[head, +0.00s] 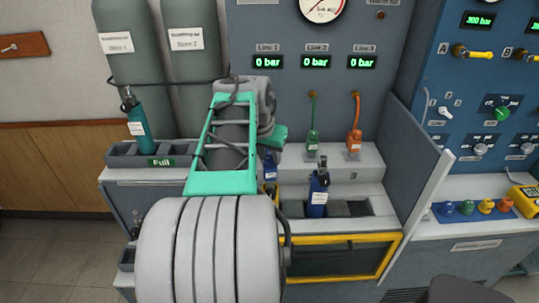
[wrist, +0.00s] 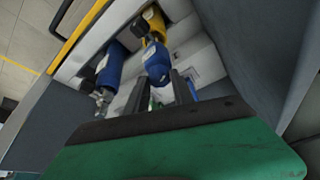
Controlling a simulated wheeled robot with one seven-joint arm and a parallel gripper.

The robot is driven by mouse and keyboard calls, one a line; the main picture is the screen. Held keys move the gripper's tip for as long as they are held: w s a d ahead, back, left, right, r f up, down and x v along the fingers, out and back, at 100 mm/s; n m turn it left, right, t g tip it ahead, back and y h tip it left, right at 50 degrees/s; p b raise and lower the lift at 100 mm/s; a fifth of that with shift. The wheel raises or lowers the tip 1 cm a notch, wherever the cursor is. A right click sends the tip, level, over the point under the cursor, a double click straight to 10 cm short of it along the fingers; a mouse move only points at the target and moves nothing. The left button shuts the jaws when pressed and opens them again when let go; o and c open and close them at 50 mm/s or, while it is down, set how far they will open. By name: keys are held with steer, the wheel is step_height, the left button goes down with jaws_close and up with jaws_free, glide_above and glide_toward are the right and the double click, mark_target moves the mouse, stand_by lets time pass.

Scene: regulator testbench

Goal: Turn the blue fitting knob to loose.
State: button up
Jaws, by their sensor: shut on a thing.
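The blue fitting (head: 270,168) with a white tag is below Line 1, partly hidden by my arm. In the wrist view a blue body (wrist: 156,62) lies just beyond my gripper (wrist: 162,88), whose two dark fingers are around its near end. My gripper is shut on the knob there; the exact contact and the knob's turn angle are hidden. In the head view the fingers are hidden behind my arm. A blue cylinder (head: 318,192) with a white label stands in the bench rack to the right; it also shows in the wrist view (wrist: 108,68).
Three line displays read 0 bar. A teal cylinder (head: 138,127) stands in the left rack (head: 122,153) marked Full. A grey side panel (head: 418,155) bounds the bench on the right.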

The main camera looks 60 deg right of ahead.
jaws_close()
steer(key=shift+f+n+b, duration=0.1)
steer(key=shift+n+b, duration=0.2)
steer(key=shift+s+n+t+b, duration=0.15)
steer(key=shift+n+t+b, duration=0.45)
steer(key=shift+n, duration=0.3)
steer(key=n, duration=0.2)
steer(key=shift+n+t+y, duration=0.3)
steer(key=shift+y, duration=0.1)
steer(key=n, duration=0.1)
steer(key=n+t+p, duration=0.1)
steer(key=n, duration=0.1)
steer(key=n+y, duration=0.1)
steer(key=shift+s+d+r+n+p, duration=0.1)
steer(key=shift+r+n+p, duration=0.2)
steer(key=shift+p, duration=0.1)
steer(key=shift+f+n+t+y+p, duration=0.1)
steer(key=shift+n+t+y+p, duration=0.4)
steer(key=shift+n, duration=0.6)
steer(key=shift+f+n+t+y+p, duration=0.1)
steer(key=shift+n+t+y+p, duration=0.1)
steer(key=shift+n+p, duration=0.7)
steer(key=shift+n, duration=0.3)
